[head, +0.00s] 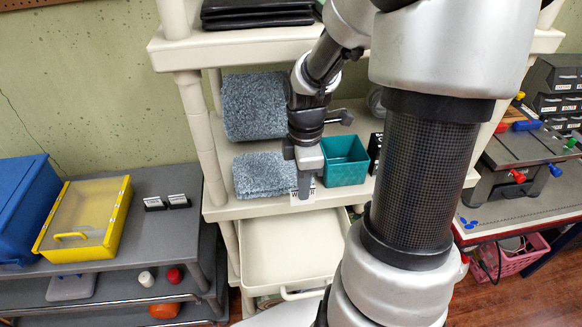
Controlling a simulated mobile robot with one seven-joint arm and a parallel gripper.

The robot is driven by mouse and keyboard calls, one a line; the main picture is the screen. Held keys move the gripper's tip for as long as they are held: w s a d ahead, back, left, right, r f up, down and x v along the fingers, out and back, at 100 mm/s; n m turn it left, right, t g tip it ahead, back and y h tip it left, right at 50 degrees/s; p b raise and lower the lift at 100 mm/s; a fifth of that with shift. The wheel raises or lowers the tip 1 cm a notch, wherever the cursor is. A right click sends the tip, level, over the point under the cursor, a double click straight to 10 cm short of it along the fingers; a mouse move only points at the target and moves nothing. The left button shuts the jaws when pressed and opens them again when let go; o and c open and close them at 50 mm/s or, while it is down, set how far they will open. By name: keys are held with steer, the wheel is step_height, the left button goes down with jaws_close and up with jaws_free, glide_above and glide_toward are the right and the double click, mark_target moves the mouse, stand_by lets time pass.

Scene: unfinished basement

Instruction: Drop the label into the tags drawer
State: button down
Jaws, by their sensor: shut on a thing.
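My gripper (305,187) points down in front of the cream shelf, just above its front edge. It is shut on a small white label (296,194) with dark print, which the fingers partly cover; the wording cannot be read. Below the shelf, a cream drawer (290,246) is pulled out, and its visible inside looks empty. The label is above the drawer's back part, apart from it. I cannot read any marking that names this drawer as the tags drawer. My arm hides the drawer's right side.
A teal bin (345,160) and folded grey cloths (262,174) sit on the shelf close to my gripper. A small-drawer cabinet (556,90) stands far right.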

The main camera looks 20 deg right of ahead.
mark_target(302, 204)
steer(key=shift+w+f, duration=0.1)
steer(key=shift+w, duration=0.05)
steer(key=shift+f+b, duration=0.55)
steer(key=shift+b, duration=0.15)
step_height(302, 204, down, 5)
steer(key=b, duration=0.4)
steer(key=shift+r+b, duration=0.15)
steer(key=shift+b, duration=0.2)
steer(key=c, duration=1.9)
jaws_free()
steer(key=shift+o, duration=0.2)
steer(key=shift+r, duration=0.2)
